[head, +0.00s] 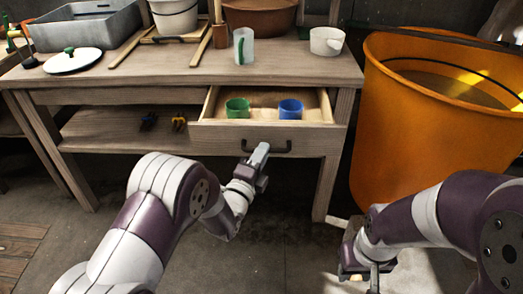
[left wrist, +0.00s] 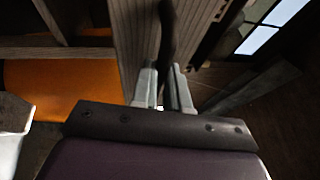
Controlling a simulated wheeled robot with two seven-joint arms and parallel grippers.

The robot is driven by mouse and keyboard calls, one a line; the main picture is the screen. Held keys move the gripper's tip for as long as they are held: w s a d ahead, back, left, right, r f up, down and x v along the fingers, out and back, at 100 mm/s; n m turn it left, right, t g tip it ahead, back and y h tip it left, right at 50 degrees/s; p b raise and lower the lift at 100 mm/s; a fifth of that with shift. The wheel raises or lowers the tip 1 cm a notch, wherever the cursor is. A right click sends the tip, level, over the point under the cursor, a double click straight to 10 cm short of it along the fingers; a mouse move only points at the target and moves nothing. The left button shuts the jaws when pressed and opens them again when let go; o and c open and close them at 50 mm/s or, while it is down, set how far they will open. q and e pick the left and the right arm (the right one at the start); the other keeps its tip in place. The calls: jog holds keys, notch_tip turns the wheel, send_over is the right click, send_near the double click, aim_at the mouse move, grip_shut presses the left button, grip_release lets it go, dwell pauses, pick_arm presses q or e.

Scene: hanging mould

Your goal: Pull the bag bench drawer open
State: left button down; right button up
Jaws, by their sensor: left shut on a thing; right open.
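The bag bench drawer (head: 228,132) is pulled partly out of the wooden bench (head: 330,70), and its inside shows. In the left wrist view the dark handle (left wrist: 167,40) runs between the two fingers (left wrist: 166,88). My right gripper (head: 365,270) is low at the right, open, away from the drawer.
A large orange tub (head: 400,130) stands right of the bench. On the bench top are a clear cup (head: 244,46), a white pot (head: 326,41), a white lid (head: 73,61) and a grey basin (head: 85,27). The floor in front of the drawer is clear apart from my arms.

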pick_arm(q)
jog(key=c, duration=1.1)
grip_release()
jog(key=shift+s, duration=0.1)
jog(key=p+v, duration=0.2)
jog(key=v, duration=1)
jog(key=shift+s+a+p, duration=0.15)
jog(key=shift+s+p, duration=0.1)
jog(key=shift+p, duration=0.05)
